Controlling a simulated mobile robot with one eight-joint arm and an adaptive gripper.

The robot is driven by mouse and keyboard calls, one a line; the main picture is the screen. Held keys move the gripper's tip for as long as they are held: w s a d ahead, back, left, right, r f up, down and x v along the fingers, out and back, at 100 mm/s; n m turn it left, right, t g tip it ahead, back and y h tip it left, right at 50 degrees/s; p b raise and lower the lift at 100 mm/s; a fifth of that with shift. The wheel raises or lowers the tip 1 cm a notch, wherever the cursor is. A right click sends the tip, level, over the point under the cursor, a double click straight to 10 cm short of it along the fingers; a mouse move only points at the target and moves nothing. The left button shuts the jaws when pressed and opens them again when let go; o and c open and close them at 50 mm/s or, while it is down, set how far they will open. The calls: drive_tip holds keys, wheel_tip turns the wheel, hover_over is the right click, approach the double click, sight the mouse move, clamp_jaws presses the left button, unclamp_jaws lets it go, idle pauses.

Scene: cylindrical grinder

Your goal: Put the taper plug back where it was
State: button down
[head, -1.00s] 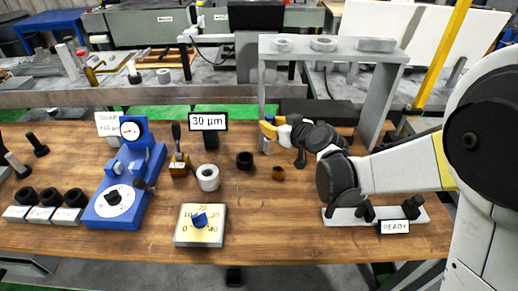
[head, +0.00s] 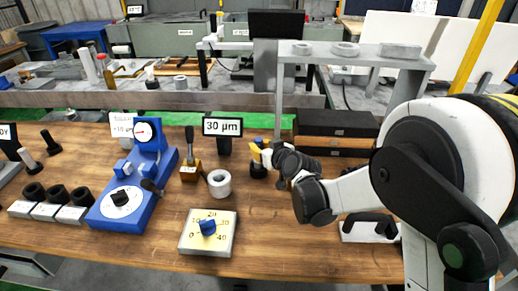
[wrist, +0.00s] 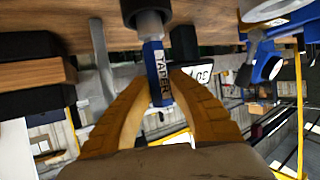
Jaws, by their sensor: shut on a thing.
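The taper plug (wrist: 157,75) has a blue handle marked TAPER and a grey lower part. My gripper (wrist: 160,88) is shut on the blue handle. In the head view my gripper (head: 258,152) is low over the bench, with a bit of blue showing between its yellow fingers. A black ring (head: 258,171) stands directly below it. In the wrist view the plug's grey end meets this dark ring (wrist: 143,8); I cannot tell how deep it sits.
A white ring (head: 219,184) and the 30 µm sign (head: 222,127) stand left of my gripper. The blue gauge stand (head: 135,190) is further left, and a dial plate (head: 208,233) is in front. A grey shelf frame (head: 375,60) and dark boxes (head: 335,124) are behind right.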

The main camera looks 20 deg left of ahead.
drive_tip(key=c, duration=1.4)
unclamp_jaws()
drive_tip(key=shift+o, duration=0.2)
drive_tip(key=shift+r, duration=0.2)
drive_tip(key=p+v, duration=0.3)
drive_tip(key=v, duration=0.9)
drive_tip(key=shift+p, duration=0.3)
drive_tip(key=shift+f, duration=0.1)
